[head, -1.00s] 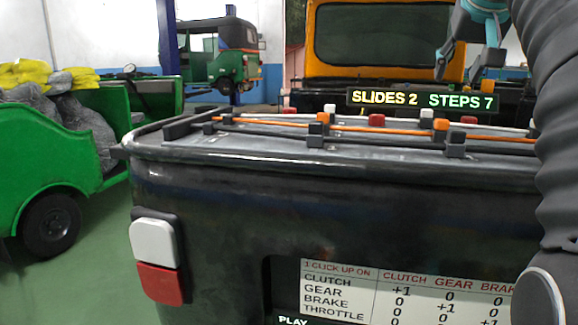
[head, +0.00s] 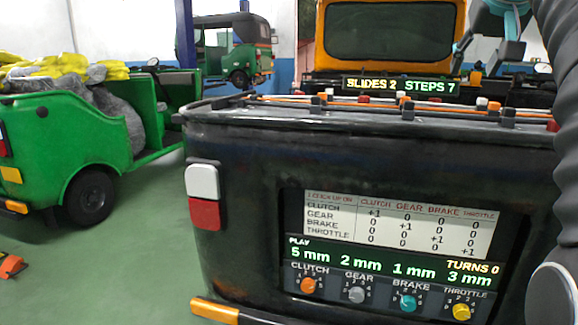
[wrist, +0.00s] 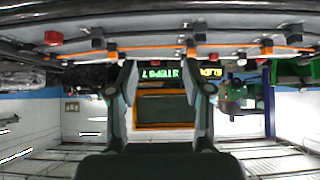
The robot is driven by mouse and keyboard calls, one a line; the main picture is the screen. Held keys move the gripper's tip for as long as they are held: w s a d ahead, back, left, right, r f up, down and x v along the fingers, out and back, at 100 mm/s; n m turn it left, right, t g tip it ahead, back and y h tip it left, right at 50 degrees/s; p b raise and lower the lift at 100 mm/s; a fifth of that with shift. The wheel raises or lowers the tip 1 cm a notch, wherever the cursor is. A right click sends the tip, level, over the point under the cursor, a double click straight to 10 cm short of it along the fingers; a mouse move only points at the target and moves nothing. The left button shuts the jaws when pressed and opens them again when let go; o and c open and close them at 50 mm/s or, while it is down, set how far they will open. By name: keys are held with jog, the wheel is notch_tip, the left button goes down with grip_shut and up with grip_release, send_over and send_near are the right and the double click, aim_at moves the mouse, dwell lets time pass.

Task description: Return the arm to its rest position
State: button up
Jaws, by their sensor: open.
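My gripper (head: 480,55) hangs at the upper right of the head view, partly cut off by the top edge. In the wrist view (wrist: 165,85) its two fingers stand wide apart with nothing between them. My dark ribbed arm runs down the right side of the head view. The gripper appears above the rear of the black rickshaw (head: 240,150); I cannot tell its exact height over it. The sliders and rails (head: 400,107) on the rickshaw's top look clear of the fingers.
A lit sign (head: 400,85) reads SLIDES 2, STEPS 7. A panel with a table (head: 400,220) and several coloured knobs (head: 356,295) is on the rickshaw's back. A green cart with sacks (head: 60,140) stands at left. Open green floor (head: 130,260) lies between them.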

notch_tip(320, 180, down, 18)
jog(key=a+g, duration=0.1)
jog(key=a, duration=0.1)
jog(key=s+a+f+n+g+y, duration=0.1)
jog(key=s+a+f, duration=0.6)
jog(key=s+f, duration=0.4)
jog(key=s+a+f+n+g+y, duration=0.1)
jog(key=s+a+f+n, duration=0.1)
jog(key=s+a+f, duration=0.4)
jog(key=s+f, duration=0.4)
jog(key=f, duration=0.3)
jog(key=shift+s+a+f, duration=0.35)
